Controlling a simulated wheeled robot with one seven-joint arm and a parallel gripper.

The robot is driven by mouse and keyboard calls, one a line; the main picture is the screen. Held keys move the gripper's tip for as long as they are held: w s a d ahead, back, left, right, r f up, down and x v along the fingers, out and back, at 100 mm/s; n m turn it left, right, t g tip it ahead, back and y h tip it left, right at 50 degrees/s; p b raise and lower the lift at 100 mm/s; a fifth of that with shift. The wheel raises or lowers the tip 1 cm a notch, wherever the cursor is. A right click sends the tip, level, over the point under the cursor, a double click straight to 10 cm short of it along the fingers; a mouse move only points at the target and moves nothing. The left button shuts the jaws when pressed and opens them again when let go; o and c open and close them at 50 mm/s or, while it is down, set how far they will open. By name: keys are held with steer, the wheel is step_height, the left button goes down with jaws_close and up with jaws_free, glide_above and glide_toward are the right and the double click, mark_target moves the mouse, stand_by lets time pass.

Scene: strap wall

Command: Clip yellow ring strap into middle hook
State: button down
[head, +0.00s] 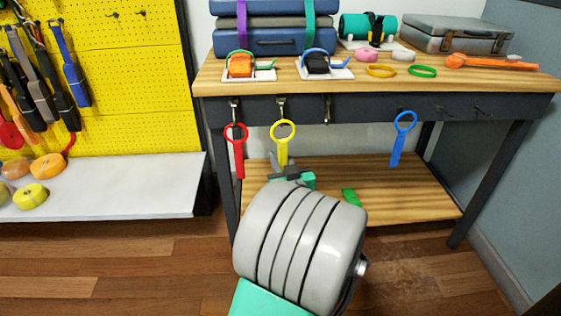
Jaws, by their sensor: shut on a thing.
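The yellow ring strap (283,153) is upright in front of the workbench, with its ring at the top. My gripper (282,165) is shut on the strap's lower end; my arm hides much of the gripper. The ring's top is just under a metal hook (281,106) on the bench's dark front rail. I cannot tell whether the ring touches or is caught in this hook. A red ring strap (238,152) hangs under the hook to its left (234,106). Another hook (327,108) to the right is bare.
A blue ring strap (402,138) hangs farther right, near bare hooks (446,111). A green piece (351,198) is on the lower shelf (410,195). Cases, rings and tools stand on the benchtop (460,75). A yellow pegboard (110,75) and white shelf (130,187) are at left.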

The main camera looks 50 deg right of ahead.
steer(key=shift+w+d+f+b, duration=0.45)
steer(key=shift+w+d+f, duration=0.25)
steer(key=shift+w+d, duration=0.2)
steer(key=shift+w+d+f+b, duration=0.45)
steer(key=shift+w+d+f, duration=0.25)
steer(key=shift+d, duration=0.2)
steer(key=c, duration=1.2)
jaws_free()
steer(key=shift+o, duration=0.2)
